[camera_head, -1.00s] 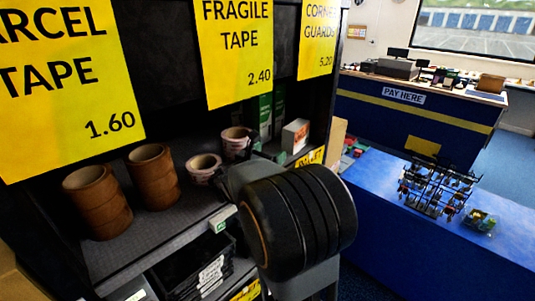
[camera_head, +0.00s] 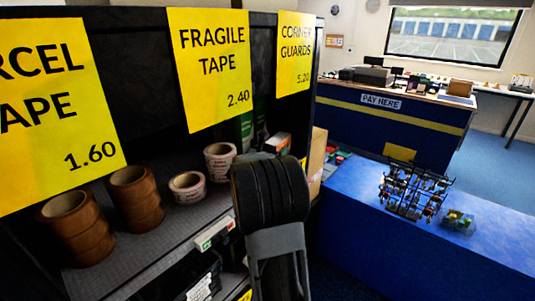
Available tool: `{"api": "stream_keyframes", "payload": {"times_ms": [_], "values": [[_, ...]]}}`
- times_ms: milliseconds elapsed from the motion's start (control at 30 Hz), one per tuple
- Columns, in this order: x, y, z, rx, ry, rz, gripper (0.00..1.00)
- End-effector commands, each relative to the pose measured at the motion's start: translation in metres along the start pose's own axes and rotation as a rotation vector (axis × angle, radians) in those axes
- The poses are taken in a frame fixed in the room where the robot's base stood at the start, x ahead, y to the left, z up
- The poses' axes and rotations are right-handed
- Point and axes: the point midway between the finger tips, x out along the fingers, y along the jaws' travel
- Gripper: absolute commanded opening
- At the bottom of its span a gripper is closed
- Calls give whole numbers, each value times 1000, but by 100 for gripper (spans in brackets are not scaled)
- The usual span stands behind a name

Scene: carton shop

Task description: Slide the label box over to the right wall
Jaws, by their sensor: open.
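A small box (camera_head: 279,142) with a pale side and an orange and dark top stands at the right end of the shelf, near the black right wall (camera_head: 318,55) of the shelf unit. It appears to be the label box, but I cannot read its print. My arm's black joint and grey link stand in front of the shelf and cover the area below and left of the box. My gripper's fingers do not show; they are hidden behind the arm or out of frame. I cannot tell whether anything touches the box.
Brown tape stacks (camera_head: 136,199) and pale printed tape rolls (camera_head: 187,187) stand on the dark shelf (camera_head: 150,245) to the left. Yellow price signs (camera_head: 210,68) hang above. A blue counter (camera_head: 400,240) with a wire rack (camera_head: 412,190) is at right.

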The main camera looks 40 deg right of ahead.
Motion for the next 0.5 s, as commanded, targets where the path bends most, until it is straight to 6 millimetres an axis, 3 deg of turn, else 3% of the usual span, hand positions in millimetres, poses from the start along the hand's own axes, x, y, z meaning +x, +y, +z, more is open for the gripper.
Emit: {"api": "stream_keyframes", "payload": {"times_ms": [500], "values": [[8,0,0,0,1,0,82]]}}
